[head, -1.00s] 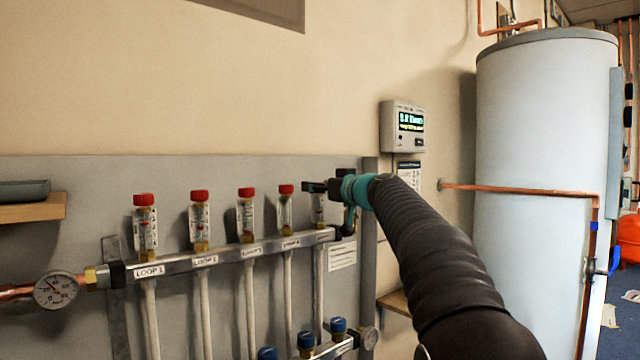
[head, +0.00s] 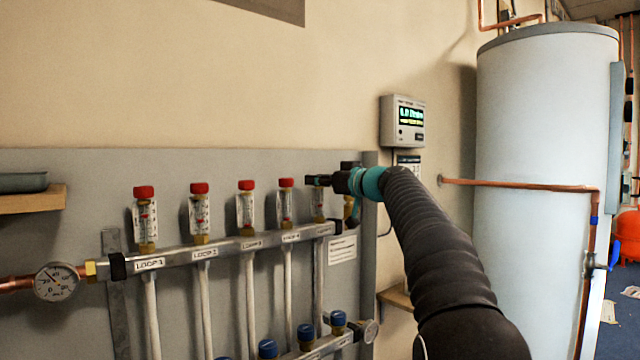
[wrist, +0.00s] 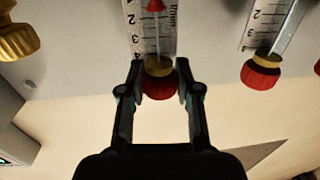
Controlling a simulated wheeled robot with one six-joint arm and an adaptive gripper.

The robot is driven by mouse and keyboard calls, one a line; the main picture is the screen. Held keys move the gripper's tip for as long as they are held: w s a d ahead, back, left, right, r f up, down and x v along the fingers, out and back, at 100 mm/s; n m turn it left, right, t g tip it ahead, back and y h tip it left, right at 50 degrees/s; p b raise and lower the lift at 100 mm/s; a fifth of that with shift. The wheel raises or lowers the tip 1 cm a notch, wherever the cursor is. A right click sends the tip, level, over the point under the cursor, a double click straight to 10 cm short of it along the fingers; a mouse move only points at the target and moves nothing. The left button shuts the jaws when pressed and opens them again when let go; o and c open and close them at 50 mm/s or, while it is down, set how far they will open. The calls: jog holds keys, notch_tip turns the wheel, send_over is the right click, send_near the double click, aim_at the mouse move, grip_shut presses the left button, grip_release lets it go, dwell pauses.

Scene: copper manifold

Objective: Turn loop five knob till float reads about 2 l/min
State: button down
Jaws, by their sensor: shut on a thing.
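The loop five flow meter (head: 318,205) is the rightmost clear tube on the upper manifold bar in the head view. My gripper (head: 320,181) is at its top and hides its knob there. In the wrist view, which is upside down, the red knob (wrist: 160,84) sits between the two fingers of my gripper (wrist: 159,92), which is shut on it. The meter tube (wrist: 155,35) shows a printed scale with 2, 3 and 4. A red float (wrist: 155,5) lies close to the 2, at the picture's top edge, partly cut off.
Several other red-capped meters (head: 245,208) stand left along the manifold bar (head: 216,247); one neighbour's knob (wrist: 261,74) is close in the wrist view. A wall display (head: 403,122) has green digits too blurred to read. A copper pipe (head: 520,186) and white tank (head: 545,120) stand right.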

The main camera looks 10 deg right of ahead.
jog(key=shift+w+d+r+n+g+y+p, duration=0.1)
jog(key=shift+r+n+g+y+p, duration=0.1)
jog(key=shift+n+g+y+p, duration=0.75)
jog(key=shift+f+n+g+y, duration=0.1)
jog(key=shift+n+g+y, duration=0.35)
jog(key=shift+g+y, duration=0.15)
jog(key=c, duration=0.8)
grip_release()
jog(key=shift+f, duration=0.1)
jog(key=v, duration=1.2)
